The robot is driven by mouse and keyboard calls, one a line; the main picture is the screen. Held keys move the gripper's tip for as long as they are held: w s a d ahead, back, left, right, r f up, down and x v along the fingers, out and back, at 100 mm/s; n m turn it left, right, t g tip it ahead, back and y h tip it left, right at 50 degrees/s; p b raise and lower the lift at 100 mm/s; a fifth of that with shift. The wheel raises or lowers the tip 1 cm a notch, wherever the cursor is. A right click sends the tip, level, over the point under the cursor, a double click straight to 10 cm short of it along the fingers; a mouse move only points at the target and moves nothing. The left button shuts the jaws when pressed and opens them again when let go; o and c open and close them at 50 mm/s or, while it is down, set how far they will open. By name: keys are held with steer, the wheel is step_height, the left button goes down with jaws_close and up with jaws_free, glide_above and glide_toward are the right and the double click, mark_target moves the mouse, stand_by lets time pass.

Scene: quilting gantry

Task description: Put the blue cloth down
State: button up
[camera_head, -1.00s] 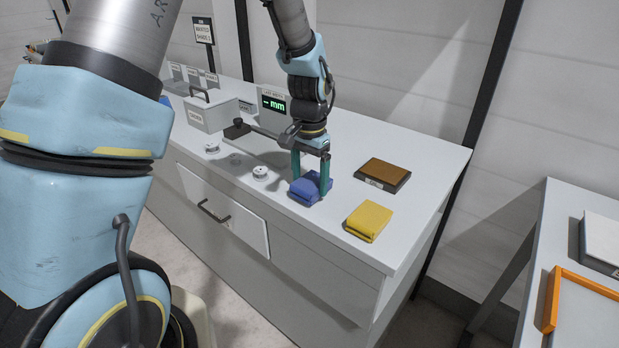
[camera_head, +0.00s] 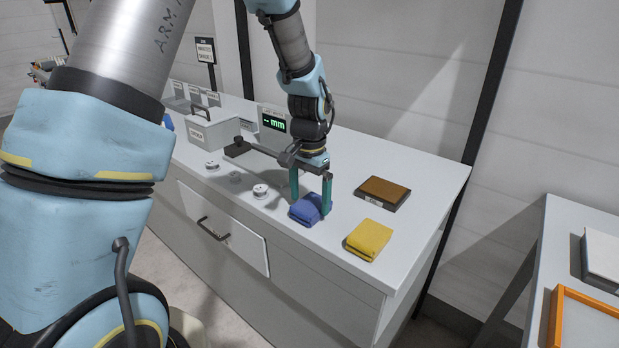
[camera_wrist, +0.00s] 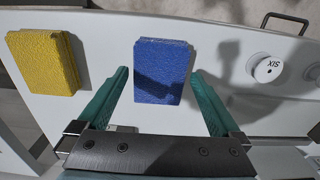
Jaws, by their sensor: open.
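The blue cloth (camera_head: 307,209) is a folded pad lying on the white counter (camera_head: 338,242) near its front edge. In the wrist view the blue cloth (camera_wrist: 162,72) lies flat between and just beyond my fingertips, with a gap on both sides. My gripper (camera_head: 311,200) points down over the cloth with its green fingers apart. The wrist view also shows my gripper (camera_wrist: 160,82) open, with nothing held between the fingers.
A folded yellow cloth (camera_head: 368,240) lies to the right of the blue one. A brown-topped block (camera_head: 383,192) is behind it. White round pieces (camera_head: 260,191) and a grey box (camera_head: 213,130) stand to the left. An orange-rimmed tray (camera_head: 556,318) sits on another table.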

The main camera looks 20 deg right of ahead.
mark_target(309, 205)
step_height(309, 205, up, 11)
steer(key=b, duration=0.2)
steer(key=s+a+f+n, duration=0.2)
steer(key=a+n, duration=0.3)
steer(key=a, duration=1)
steer(key=s+a+f+n+t, duration=0.1)
steer(key=a+n, duration=0.5)
steer(key=a, duration=0.8)
steer(key=shift+s+a+f+t, duration=0.3)
steer(key=shift+s+a+f, duration=0.05)
steer(key=shift+f, duration=0.55)
steer(key=shift+w+d, duration=0.1)
